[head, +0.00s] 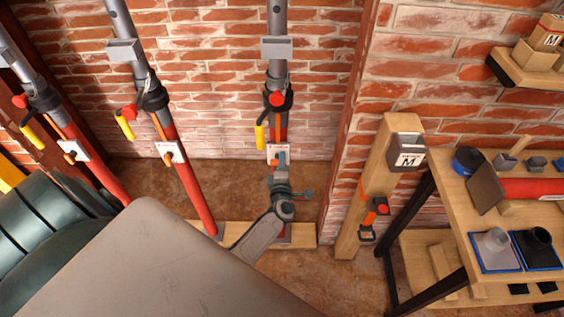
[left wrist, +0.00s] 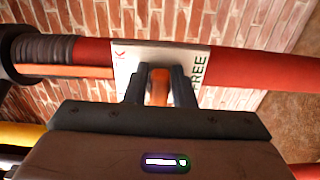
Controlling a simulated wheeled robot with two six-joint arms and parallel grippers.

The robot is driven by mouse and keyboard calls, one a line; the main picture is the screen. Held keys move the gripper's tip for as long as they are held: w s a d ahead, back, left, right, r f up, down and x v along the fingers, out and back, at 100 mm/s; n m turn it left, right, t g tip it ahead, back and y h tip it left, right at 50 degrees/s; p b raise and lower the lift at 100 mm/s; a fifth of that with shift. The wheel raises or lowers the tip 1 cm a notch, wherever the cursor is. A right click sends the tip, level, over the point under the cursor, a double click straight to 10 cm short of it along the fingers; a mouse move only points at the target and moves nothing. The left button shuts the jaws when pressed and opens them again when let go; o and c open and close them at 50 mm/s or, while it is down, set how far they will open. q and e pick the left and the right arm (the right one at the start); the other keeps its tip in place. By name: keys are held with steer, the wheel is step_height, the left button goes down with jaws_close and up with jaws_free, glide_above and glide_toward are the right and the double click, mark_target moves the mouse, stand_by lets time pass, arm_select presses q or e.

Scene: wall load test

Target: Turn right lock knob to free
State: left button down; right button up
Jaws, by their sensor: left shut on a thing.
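The right lock knob (left wrist: 160,88) is orange and sits on a white plate (left wrist: 125,62) on the right red-and-grey post (head: 277,72). In the left wrist view, green FREE lettering shows on the plate's right side and part of a red word on its left. My left gripper (head: 279,162) is at this plate in the head view. Its two dark fingers (left wrist: 160,86) are shut on the knob, one on each side. The fingers hide part of the plate, and the knob's exact angle is hard to tell. My right gripper is not in view.
Two similar posts, the middle one (head: 183,178) and the left one (head: 95,173), stand to the left with their own plates and knobs. A yellow handle (head: 260,137) hangs above the right plate. A wooden post (head: 376,165) and workbench (head: 462,232) stand to the right.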

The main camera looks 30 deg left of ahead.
arm_select(q)
steer(key=c, duration=1.4)
jaws_free()
steer(key=shift+o, duration=0.2)
steer(key=b+v, duration=0.2)
steer(key=v, duration=0.9)
steer(key=shift+a, duration=0.1)
